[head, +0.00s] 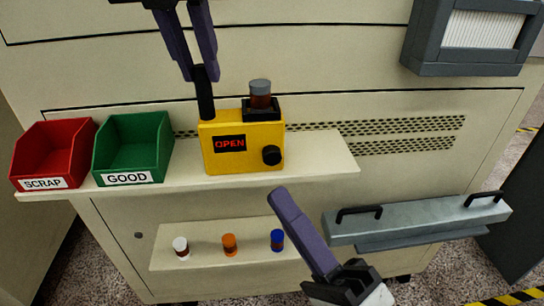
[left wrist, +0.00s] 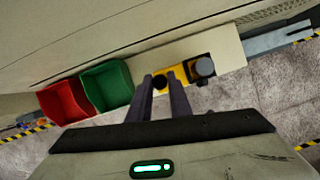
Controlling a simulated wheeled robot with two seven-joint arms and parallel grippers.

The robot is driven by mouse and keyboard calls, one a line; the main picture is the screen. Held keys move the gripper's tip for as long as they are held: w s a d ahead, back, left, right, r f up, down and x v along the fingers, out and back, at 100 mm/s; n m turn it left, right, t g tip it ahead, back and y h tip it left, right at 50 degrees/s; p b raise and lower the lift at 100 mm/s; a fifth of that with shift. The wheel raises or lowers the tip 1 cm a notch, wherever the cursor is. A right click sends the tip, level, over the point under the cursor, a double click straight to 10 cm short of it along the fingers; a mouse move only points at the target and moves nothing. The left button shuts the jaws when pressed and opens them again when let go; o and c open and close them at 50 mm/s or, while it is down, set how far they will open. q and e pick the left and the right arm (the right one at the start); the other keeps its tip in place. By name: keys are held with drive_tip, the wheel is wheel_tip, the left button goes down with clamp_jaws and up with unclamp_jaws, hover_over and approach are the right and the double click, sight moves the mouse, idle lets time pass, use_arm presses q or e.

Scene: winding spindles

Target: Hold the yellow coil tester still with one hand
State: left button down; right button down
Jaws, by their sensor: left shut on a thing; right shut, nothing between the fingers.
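The yellow coil tester (head: 243,155) stands upright on the upper shelf; its display reads OPEN and a black knob (head: 271,155) is on its front. A spindle with a brown winding and grey top (head: 260,95) stands in the black socket on top. My left gripper (head: 205,76) reaches down from above, shut on the tester's black post handle (head: 205,100). In the left wrist view its fingers (left wrist: 162,80) are at the post, beside the tester (left wrist: 183,74). My right gripper (head: 280,194) is shut and empty, in front of and below the tester, apart from it.
A red SCRAP bin (head: 52,150) and a green GOOD bin (head: 133,145) stand left of the tester. White (head: 181,247), orange (head: 230,245) and blue (head: 277,240) spools stand on the lower shelf (head: 210,258). A grey metal piece with two black handles (head: 420,220) is at right.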

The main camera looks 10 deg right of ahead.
use_arm(q)
drive_tip(key=c, duration=1.5)
unclamp_jaws()
drive_tip(key=shift+c, duration=0.2)
